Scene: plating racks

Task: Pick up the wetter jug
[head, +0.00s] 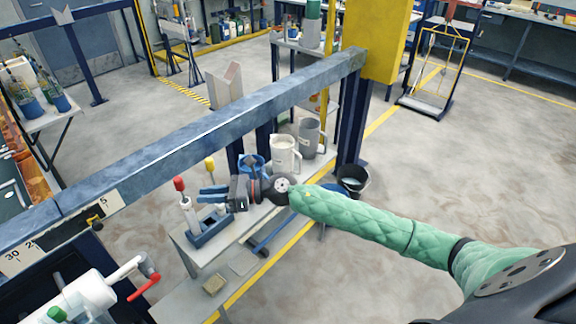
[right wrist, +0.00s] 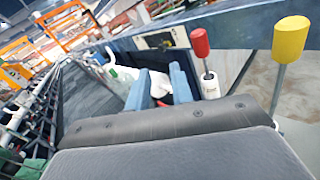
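A cream jug (head: 284,155) with a handle stands on a small side table under the blue beam, and a grey jug (head: 309,136) stands just behind it to the right. I cannot tell from any label which is the wetter jug. My right gripper (head: 212,194) is at the left part of this table, left of both jugs and apart from them, pointing left. Its two blue fingers are apart with a gap between them in the right wrist view (right wrist: 159,88), and nothing is held. My left gripper is in neither view.
A blue caddy (head: 212,233) with red-topped (head: 187,208) and yellow-topped (head: 210,172) tools is close to the right gripper. A blue beam (head: 200,135) crosses above the table. A dark bucket (head: 352,181) stands to the right. A valve with a red lever (head: 145,288) is at lower left.

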